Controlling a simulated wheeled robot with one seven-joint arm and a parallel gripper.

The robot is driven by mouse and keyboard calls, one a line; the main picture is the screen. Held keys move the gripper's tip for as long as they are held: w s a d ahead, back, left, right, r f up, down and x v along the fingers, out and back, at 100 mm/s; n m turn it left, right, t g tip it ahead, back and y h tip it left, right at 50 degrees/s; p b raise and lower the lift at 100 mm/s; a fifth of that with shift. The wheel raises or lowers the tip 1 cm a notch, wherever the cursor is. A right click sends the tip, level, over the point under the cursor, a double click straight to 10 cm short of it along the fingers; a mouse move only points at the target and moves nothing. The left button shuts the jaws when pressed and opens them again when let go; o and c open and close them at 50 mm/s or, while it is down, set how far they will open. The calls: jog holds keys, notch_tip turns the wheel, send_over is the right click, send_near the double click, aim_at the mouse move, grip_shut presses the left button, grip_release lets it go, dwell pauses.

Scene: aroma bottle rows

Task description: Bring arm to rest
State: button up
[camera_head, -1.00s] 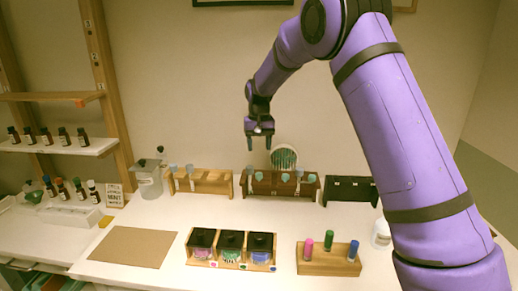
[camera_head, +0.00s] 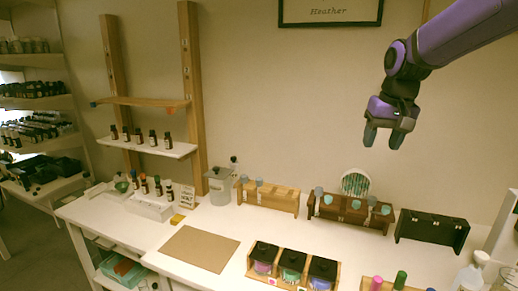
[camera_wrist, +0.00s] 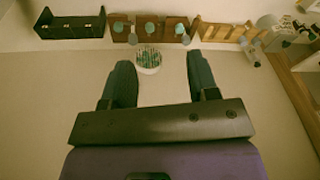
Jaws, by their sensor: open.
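My gripper (camera_head: 384,137) is open and empty, held high in front of the wall above the back of the white table (camera_head: 330,240). In the head view its fingers point down, above the round white-and-green patterned object (camera_head: 355,183). In the wrist view my gripper (camera_wrist: 160,85) shows two dark fingers spread apart with nothing between them. The patterned object also shows there (camera_wrist: 148,60), beyond the fingertips. My purple arm comes in from the upper right.
Wooden racks stand along the table's back: light (camera_head: 268,196), dark brown with droppers (camera_head: 350,210), and black (camera_head: 431,230). Lidded jars (camera_head: 292,264) stand in front, beside a brown mat (camera_head: 201,248). Bottles line a wall shelf (camera_head: 150,146). The air around my gripper is clear.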

jog(key=s+d+n+t, duration=0.1)
jog(key=s+d+t, duration=0.1)
jog(key=s, duration=2.4)
jog(key=shift+s+f+t+h, duration=0.3)
jog(key=shift+f+t, duration=0.1)
jog(key=shift+f, duration=0.05)
